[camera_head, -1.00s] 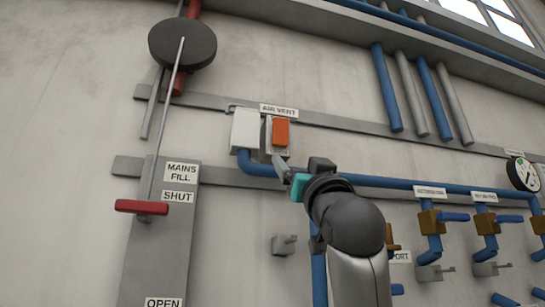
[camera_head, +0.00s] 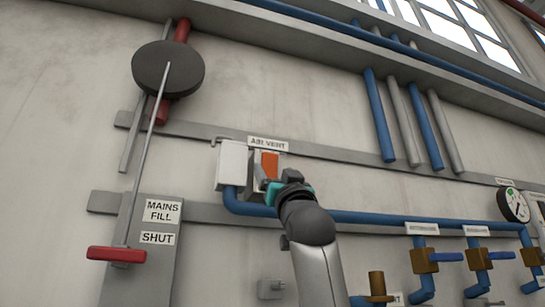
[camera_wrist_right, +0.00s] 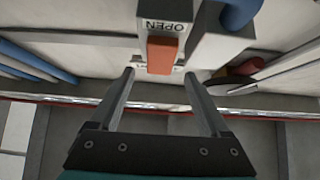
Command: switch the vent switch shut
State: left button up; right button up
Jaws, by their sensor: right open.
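The vent switch is an orange rocker (camera_head: 270,164) on a grey plate under the AIR VENT label (camera_head: 268,144). It also shows in the right wrist view (camera_wrist_right: 162,56), with OPEN printed on the plate at its upper end in that picture. A label at its other end is mostly hidden. My right gripper (camera_head: 259,170) is open and empty, in front of the switch's lower left side. In the right wrist view its fingertips (camera_wrist_right: 159,75) stand apart on either side of the rocker's lower end. I cannot tell whether they touch it. My left gripper is not in view.
A pale box (camera_head: 230,165) sits left of the switch, with a blue pipe (camera_head: 245,206) below. A red-handled lever (camera_head: 116,254) hangs at the left by the MAINS FILL plate. Blue-handled valves (camera_head: 425,260) and a gauge (camera_head: 514,204) are at the right.

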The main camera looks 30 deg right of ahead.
aim_at(270, 164)
jog(key=shift+p+x, duration=0.55)
jog(key=shift+x, duration=0.6)
jog(key=shift+w+r+y, duration=0.15)
jog(key=shift+r+y, duration=0.1)
jog(key=shift+y, duration=0.05)
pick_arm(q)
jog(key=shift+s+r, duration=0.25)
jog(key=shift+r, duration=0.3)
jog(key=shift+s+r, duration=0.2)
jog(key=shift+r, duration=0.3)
pick_arm(e)
jog(key=shift+w+r, duration=0.1)
jog(key=shift+w, duration=0.05)
jog(key=shift+d, duration=0.1)
